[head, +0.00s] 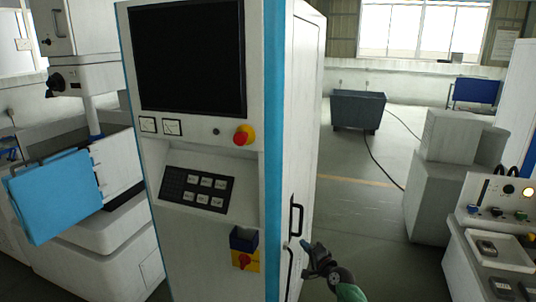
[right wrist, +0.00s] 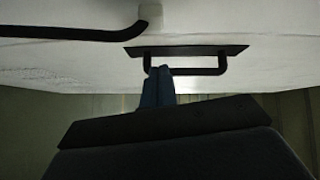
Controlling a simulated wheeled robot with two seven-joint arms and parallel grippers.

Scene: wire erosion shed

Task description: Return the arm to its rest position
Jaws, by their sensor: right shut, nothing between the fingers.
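My right gripper (head: 306,246) is low in the head view, beside the side door of the tall white and blue control cabinet (head: 308,130). In the right wrist view its two blue fingers (right wrist: 158,87) are together with nothing between them. A black door handle (head: 298,219) is just above and left of the gripper. In the wrist view a black handle (right wrist: 212,71) lies just beyond the fingertips; I cannot tell whether they touch it. My left gripper is in neither view.
The cabinet front has a dark screen (head: 188,58) and a red emergency knob (head: 244,135). A grey console (head: 495,245) stands at the right. Open floor (head: 350,205) lies between, with a dark bin (head: 358,110) and a cable behind. A second black bar (right wrist: 75,33) shows in the wrist view.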

